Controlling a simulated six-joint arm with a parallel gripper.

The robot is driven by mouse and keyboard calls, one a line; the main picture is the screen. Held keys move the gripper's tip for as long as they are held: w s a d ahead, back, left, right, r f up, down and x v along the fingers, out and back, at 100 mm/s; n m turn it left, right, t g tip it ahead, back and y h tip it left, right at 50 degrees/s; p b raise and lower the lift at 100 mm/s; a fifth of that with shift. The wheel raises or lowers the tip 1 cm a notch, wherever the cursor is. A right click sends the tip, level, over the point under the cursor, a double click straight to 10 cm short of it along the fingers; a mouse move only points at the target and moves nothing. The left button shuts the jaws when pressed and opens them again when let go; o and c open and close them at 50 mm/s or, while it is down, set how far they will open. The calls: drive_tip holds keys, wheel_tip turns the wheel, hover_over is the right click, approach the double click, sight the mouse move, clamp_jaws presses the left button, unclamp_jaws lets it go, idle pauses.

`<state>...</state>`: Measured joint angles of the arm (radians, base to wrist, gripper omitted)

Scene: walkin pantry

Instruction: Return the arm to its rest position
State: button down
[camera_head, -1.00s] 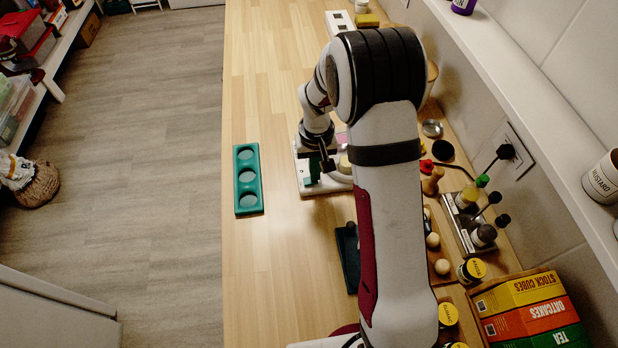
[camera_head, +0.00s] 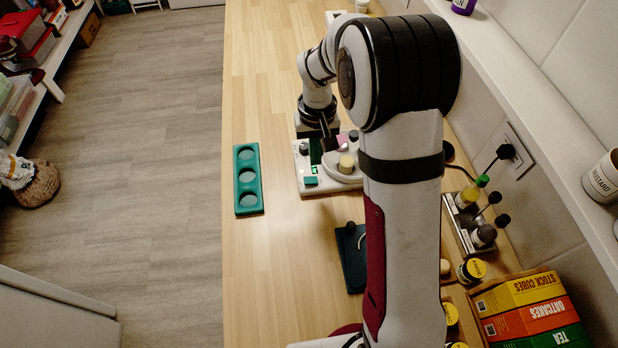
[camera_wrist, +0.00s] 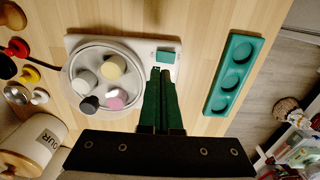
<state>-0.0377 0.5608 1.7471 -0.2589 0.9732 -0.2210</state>
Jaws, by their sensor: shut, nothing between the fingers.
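My gripper (camera_wrist: 161,72) is shut and empty; its green fingers point down over the edge of the white turntable base in the wrist view. In the head view my gripper (camera_head: 315,160) hangs above the same base, partly dark and small. A green square (camera_wrist: 164,56) sits on the base beside the tray. My arm hides part of the tray in the head view.
A green three-hollow holder (camera_head: 248,180) lies left of the base, its hollows empty. A dark stand (camera_head: 352,255) lies nearer me. A bottle rack (camera_head: 470,222) and boxes (camera_head: 530,310) line the right side.

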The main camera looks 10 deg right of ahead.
drive_tip(key=shift+r, duration=0.2)
drive_tip(key=s+r+m+y, duration=0.1)
drive_tip(key=s+r+m, duration=0.1)
drive_tip(key=s+r, duration=0.45)
drive_tip(key=s+r+m, duration=0.1)
drive_tip(key=s+r, duration=0.3)
drive_tip(key=s, duration=0.5)
drive_tip(key=s+a+m, duration=0.1)
drive_tip(key=s+m, duration=0.1)
drive_tip(key=s, duration=1.1)
drive_tip(key=shift+a+m+y, duration=0.3)
drive_tip(key=shift+a+y, duration=0.1)
drive_tip(key=shift+r, duration=0.1)
